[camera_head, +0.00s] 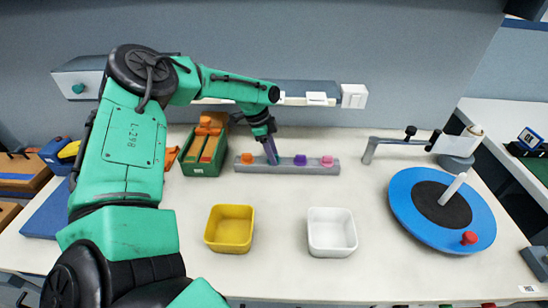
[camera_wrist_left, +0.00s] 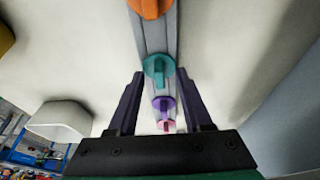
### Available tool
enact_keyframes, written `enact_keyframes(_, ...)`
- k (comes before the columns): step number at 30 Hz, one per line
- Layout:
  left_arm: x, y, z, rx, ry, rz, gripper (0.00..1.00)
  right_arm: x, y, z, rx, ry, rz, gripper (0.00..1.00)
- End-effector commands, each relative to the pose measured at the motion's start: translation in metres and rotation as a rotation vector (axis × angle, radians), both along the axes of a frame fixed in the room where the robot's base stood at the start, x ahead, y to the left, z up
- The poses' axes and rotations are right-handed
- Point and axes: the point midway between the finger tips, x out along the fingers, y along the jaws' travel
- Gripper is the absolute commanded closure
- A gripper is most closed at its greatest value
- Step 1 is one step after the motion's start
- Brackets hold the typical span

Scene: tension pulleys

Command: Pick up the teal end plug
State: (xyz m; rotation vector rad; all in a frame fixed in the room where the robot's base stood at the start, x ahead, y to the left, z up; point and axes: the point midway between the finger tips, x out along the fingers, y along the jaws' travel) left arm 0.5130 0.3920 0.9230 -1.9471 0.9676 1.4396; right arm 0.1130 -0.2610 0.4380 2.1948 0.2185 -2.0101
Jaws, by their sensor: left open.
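The teal end plug (camera_wrist_left: 159,70) sits on a grey rail (camera_wrist_left: 156,35) in the left wrist view, between an orange plug (camera_wrist_left: 150,7) and a purple plug (camera_wrist_left: 164,104). My left gripper (camera_wrist_left: 160,75) is open, with its two dark purple fingers on either side of the rail and the teal plug in line between their tips. No contact with the plug shows. In the head view, my left gripper (camera_head: 272,158) comes down over the rail (camera_head: 250,168) and hides the teal plug. My right gripper is out of view.
The purple plug (camera_head: 300,160) and a pink plug (camera_head: 327,161) stand right of my gripper, the orange plug (camera_head: 247,158) left. A yellow bin (camera_head: 229,245) and a white bin (camera_head: 332,248) stand in front. A green box (camera_head: 203,169) is at left, a blue turntable (camera_head: 410,205) at right.

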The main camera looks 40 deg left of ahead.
Motion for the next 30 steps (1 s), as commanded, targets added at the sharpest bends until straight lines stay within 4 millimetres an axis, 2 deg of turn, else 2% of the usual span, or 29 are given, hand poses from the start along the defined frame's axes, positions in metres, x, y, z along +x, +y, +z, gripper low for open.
enact_keyframes(3,0.0,0.0,0.0,0.0,-0.001,0.0,0.5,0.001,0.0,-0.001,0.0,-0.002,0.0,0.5)
enact_keyframes(5,0.0,0.0,0.0,0.0,-0.001,0.0,0.69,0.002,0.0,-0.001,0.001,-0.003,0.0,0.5)
enact_keyframes(7,0.0,0.0,0.0,-0.001,-0.001,0.0,0.96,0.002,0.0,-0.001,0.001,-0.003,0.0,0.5)
enact_keyframes(8,0.0,0.0,0.0,-0.001,-0.001,0.0,1.0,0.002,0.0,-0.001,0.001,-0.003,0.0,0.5)
enact_keyframes(17,0.0,0.0,0.001,0.0,-0.001,0.001,1.0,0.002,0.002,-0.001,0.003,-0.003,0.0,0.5)
enact_keyframes(22,0.001,0.0,0.01,-0.002,-0.004,0.002,1.0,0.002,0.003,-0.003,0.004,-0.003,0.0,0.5)
enact_keyframes(26,0.001,0.0,0.033,-0.003,-0.008,0.001,1.0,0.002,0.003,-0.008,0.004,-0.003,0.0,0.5)
enact_keyframes(30,0.002,0.0,0.077,-0.003,-0.01,0.001,1.0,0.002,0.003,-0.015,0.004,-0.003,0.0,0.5)
